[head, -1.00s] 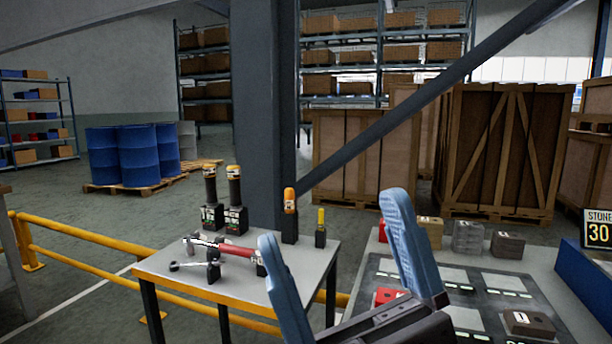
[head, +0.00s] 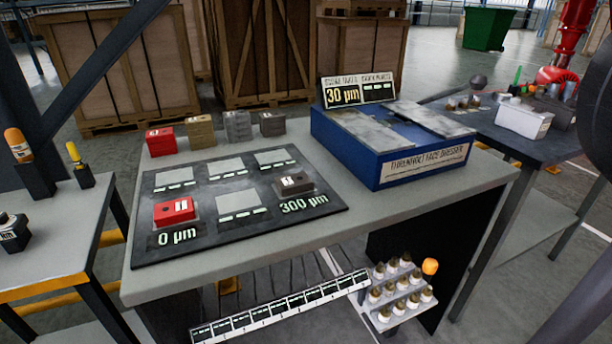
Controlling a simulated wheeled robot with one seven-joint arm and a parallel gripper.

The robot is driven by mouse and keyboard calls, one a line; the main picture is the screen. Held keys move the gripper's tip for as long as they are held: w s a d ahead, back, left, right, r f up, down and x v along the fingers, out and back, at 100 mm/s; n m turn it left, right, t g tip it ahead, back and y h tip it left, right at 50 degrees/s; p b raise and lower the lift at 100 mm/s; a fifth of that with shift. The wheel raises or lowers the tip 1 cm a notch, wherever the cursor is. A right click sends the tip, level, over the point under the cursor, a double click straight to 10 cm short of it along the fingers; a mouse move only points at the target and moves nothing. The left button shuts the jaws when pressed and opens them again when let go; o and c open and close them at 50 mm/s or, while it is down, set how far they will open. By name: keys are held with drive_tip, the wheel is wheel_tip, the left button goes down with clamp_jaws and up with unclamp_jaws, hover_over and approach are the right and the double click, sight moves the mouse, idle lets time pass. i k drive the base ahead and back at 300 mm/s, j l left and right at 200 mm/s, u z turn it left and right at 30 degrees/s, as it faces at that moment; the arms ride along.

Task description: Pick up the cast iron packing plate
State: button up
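Small blocks stand in a row at the back left of the grey bench (head: 400,215): a red block (head: 160,142), a tan block (head: 200,133), a light grey block (head: 237,126) and a dark grey-brown block (head: 272,124). On the black board (head: 150,245) sit another red block (head: 174,211), by the 0 µm mark, and a dark block (head: 295,187), by the 300 µm mark. I cannot tell from their small labels which one is the cast iron packing plate. My gripper is not in view.
A blue face dresser (head: 425,168) with grey top plates and a 30 µm sign (head: 357,90) stands right of the board. A lower rack holds several small bottles (head: 400,290). A tool table (head: 55,225) is at left, another table (head: 555,135) at right.

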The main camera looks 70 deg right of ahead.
sight(292, 185)
drive_tip(key=j+z, duration=0.2)
drive_tip(key=z, duration=0.15)
drive_tip(key=k+j+z, duration=0.1)
drive_tip(key=z, duration=0.25)
drive_tip(key=k+j+z, duration=0.15)
drive_tip(key=j+z, duration=0.2)
drive_tip(key=k+j, duration=0.35)
drive_tip(key=j, duration=0.15)
drive_tip(key=k+j, duration=0.35)
drive_tip(key=j, duration=0.15)
